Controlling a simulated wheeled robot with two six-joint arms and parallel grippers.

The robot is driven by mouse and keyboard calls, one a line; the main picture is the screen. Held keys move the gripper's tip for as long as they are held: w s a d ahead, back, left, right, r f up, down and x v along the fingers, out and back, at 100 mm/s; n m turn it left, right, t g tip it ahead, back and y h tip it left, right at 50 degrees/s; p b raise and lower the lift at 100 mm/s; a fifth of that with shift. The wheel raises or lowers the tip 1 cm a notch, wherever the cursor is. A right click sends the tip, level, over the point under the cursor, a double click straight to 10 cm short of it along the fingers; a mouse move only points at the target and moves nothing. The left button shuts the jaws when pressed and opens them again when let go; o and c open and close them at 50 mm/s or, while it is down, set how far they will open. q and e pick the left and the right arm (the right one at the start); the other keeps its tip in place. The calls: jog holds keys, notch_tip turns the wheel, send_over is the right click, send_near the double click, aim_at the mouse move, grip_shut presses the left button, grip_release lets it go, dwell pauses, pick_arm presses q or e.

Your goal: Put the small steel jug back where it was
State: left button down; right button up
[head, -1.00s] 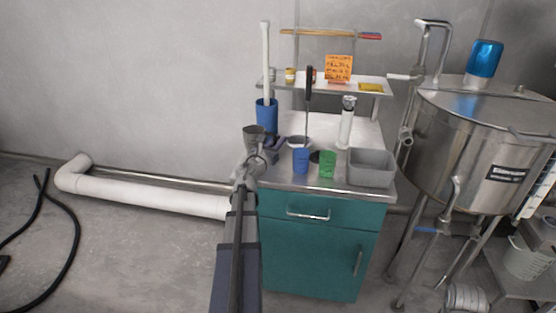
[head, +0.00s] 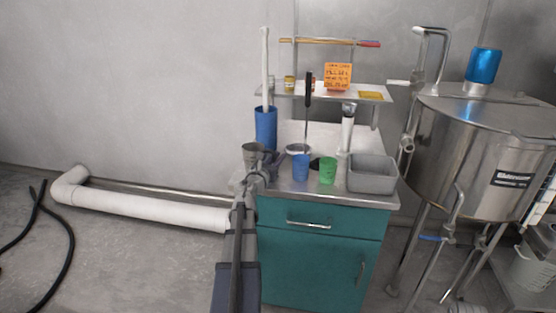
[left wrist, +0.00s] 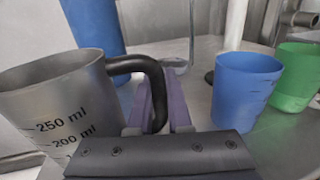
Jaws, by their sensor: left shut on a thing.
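The small steel jug (head: 253,154) is at the left edge of the steel counter top (head: 330,192). In the left wrist view the jug (left wrist: 62,108) is upright, with millilitre marks on its wall and a black handle. My left gripper (head: 268,165) is shut on that handle; in the left wrist view its purple fingers (left wrist: 160,108) close around it. The jug's base is hidden, so I cannot tell whether it touches the counter. My right gripper is not in view.
A blue cup (head: 301,167) and a green cup (head: 328,171) stand right of the gripper, with a grey bin (head: 372,174) beyond. A tall blue container (head: 266,128) stands behind the jug. A white-topped shelf (head: 320,92) is above.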

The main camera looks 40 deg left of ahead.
pick_arm(q)
jog(key=c, duration=0.8)
grip_release()
jog(key=shift+f, duration=0.1)
jog(key=shift+c, duration=0.2)
jog(key=v, duration=1.2)
